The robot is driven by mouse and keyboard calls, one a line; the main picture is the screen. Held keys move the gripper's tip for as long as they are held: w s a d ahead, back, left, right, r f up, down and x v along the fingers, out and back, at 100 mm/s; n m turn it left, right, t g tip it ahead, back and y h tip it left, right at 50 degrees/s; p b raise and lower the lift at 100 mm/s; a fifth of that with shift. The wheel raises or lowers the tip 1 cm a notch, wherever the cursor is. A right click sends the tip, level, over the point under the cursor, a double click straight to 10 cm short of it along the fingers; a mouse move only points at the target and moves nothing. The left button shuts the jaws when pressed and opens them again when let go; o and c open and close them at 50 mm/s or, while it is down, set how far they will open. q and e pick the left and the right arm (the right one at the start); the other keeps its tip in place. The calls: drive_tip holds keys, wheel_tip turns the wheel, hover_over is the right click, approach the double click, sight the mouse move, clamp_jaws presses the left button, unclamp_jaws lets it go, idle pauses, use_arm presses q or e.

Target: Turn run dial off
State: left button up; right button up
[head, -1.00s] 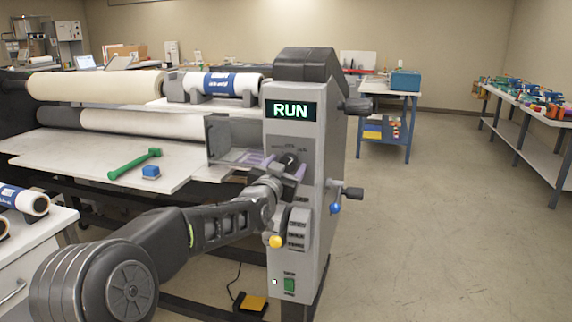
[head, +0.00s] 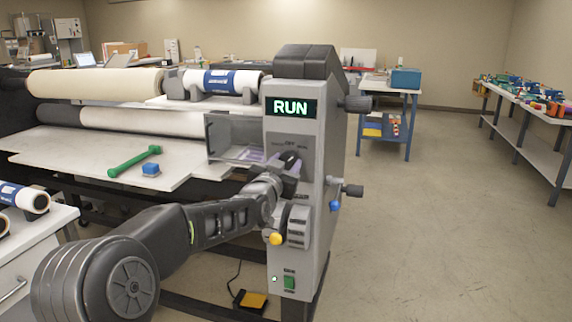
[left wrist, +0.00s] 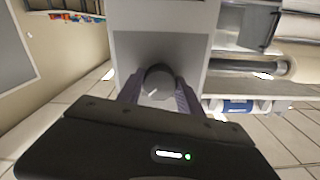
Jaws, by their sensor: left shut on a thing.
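The run dial (head: 290,158) is a round black knob on the front of the grey laminator end cabinet (head: 311,195), below a display (head: 291,108) that reads RUN in green. My left gripper (head: 284,168) reaches it from the lower left, with its purple fingers on either side of the knob. In the left wrist view, the fingers (left wrist: 159,92) are shut on the dial (left wrist: 158,78), and a pale pointer mark shows on its face. The small labels around the dial are too blurred to read fully. My right gripper is not in view.
An open clear guard (head: 232,138) stands just left of the dial. A green-handled tool (head: 134,162) and a blue block (head: 150,169) lie on the laminator table. A yellow knob (head: 276,239) sits below my wrist. Floor to the right is clear.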

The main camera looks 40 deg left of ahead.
use_arm(q)
drive_tip(key=n+b, duration=0.1)
drive_tip(key=b, duration=0.1)
drive_tip(key=n+b, duration=0.3)
drive_tip(key=b, duration=0.1)
drive_tip(key=shift+f+n, duration=0.25)
drive_tip(key=shift+n, duration=0.05)
drive_tip(key=shift+r+n+b, duration=0.1)
drive_tip(key=shift+n+b, duration=1)
drive_tip(key=shift+r+n+b, duration=0.1)
drive_tip(key=shift+n+b, duration=0.35)
drive_tip(key=shift+n, duration=0.55)
drive_tip(key=o, duration=1.4)
